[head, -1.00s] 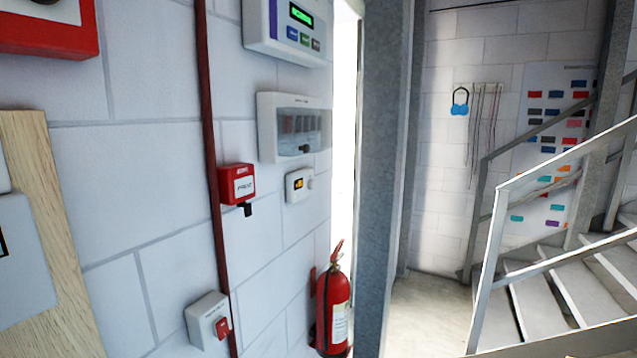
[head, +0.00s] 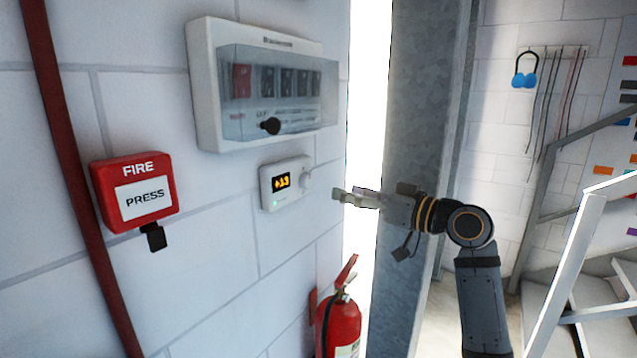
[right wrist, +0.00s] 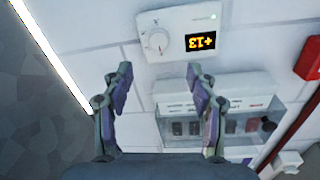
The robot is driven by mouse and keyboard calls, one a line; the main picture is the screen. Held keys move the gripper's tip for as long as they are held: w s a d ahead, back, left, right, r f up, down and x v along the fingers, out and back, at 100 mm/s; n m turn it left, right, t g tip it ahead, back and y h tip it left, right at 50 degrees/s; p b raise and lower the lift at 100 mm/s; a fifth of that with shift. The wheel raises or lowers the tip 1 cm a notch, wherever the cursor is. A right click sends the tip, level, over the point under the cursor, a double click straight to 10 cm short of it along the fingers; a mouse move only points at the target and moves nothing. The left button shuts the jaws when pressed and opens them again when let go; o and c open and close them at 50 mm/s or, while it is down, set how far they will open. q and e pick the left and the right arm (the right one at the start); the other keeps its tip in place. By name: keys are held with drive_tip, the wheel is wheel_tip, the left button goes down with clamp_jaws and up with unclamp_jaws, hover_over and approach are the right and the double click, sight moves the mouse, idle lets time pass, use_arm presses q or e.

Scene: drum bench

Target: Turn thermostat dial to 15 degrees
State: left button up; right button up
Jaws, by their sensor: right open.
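The thermostat (head: 286,184) is a small white box on the wall with an amber display that appears to read +13. Its round white dial (head: 306,179) is on its right side; in the right wrist view, turned about, the dial (right wrist: 158,42) is at top centre with the thermostat body (right wrist: 181,32) around it. My right gripper (head: 347,195) points at the wall, to the right of the dial and apart from it. In the right wrist view the right gripper (right wrist: 159,72) is open and empty, the dial showing beyond the gap between its fingers. My left gripper is not in view.
A breaker box (head: 205,90) with a clear cover hangs just above the thermostat. A red fire call point (head: 134,190) is to the left, beside a red pipe (head: 70,160). A fire extinguisher (head: 341,325) is below. A grey steel column (head: 418,110) stands right of the wall.

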sight(309, 182)
drive_tip(key=p+x, duration=0.4)
drive_tip(key=x, duration=0.5)
drive_tip(key=shift+w+a, duration=0.15)
drive_tip(key=shift+w, duration=0.05)
drive_tip(key=shift+w+a, duration=0.15)
drive_tip(key=shift+a, duration=0.1)
drive_tip(key=shift+w+f, duration=0.1)
drive_tip(key=shift+c, duration=0.2)
drive_tip(key=c, duration=1.1)
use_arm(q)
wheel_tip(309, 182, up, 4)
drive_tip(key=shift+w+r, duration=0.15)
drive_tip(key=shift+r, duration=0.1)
